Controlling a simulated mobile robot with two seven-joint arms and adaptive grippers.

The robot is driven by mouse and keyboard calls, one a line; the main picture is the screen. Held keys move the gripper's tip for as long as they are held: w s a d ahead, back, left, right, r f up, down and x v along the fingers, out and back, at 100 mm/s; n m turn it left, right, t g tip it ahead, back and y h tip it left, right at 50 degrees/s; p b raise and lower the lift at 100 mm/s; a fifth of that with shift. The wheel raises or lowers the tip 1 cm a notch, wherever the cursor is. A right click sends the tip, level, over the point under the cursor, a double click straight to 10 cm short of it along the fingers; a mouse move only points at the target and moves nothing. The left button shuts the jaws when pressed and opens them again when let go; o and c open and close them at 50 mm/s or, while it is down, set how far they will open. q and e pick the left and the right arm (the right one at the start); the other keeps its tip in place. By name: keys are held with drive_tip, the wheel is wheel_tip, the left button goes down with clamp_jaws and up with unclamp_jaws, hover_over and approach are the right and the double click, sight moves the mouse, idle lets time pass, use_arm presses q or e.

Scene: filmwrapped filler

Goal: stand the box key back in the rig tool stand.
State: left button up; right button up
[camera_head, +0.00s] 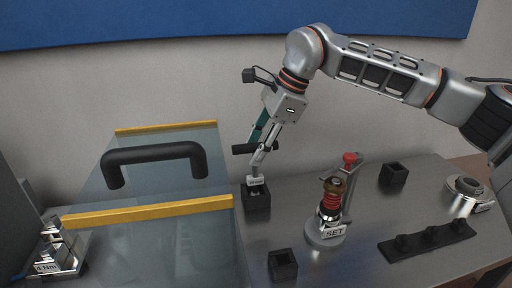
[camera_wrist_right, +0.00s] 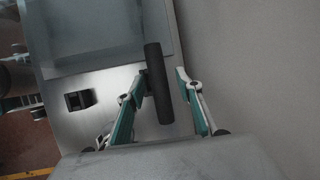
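The box key shows in the head view as a black crossbar (camera_head: 241,149) on a thin grey shaft, with a small white label low down. Its lower end is at the mouth of a black square socket (camera_head: 258,203), which I take as the rig tool stand; how deep it sits is hidden. The key looks about upright. My right gripper (camera_head: 258,148) is at the crossbar. In the wrist view the crossbar (camera_wrist_right: 158,85) lies between the two fingers (camera_wrist_right: 164,72), close to the left one, with a gap at the right one. My left gripper is not in view.
A glass panel (camera_head: 160,235) with yellow edges and a black handle (camera_head: 155,154) stands left. A red-topped rig (camera_head: 331,205) marked SET stands right of the key. Other black sockets (camera_head: 283,265) (camera_head: 393,174) and a black strip (camera_head: 428,240) stand on the metal bench. A wall rises behind.

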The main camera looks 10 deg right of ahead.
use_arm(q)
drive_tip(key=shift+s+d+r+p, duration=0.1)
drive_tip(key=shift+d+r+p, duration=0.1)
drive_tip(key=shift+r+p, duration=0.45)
use_arm(e)
drive_tip(key=v, duration=1.2)
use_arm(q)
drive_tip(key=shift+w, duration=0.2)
use_arm(e)
drive_tip(key=shift+r, duration=0.1)
drive_tip(key=shift+s, duration=0.1)
